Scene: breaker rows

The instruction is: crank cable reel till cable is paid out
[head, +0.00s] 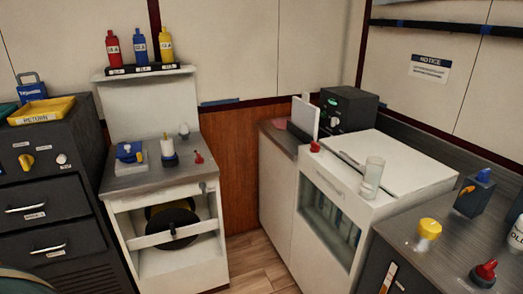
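A dark reel with a yellow part (172,218) sits inside the open front of a white cabinet (121,232) at the left centre in the head view. A white bar (163,234) crosses in front of it and hides part of it. I cannot make out a crank handle on the reel, nor tell how much cable is off it. A small red-topped piece (198,158) stands on the cabinet's grey top; I cannot tell whether it belongs to the reel. Neither of my grippers is in view.
A blue item (129,152) and a white-and-dark bottle (169,153) stand on the cabinet top. A dark drawer unit (50,180) with a yellow tray (41,110) stands left. A white-topped unit (410,165) and a grey counter (440,258) stand right. Wood floor (258,262) is clear between.

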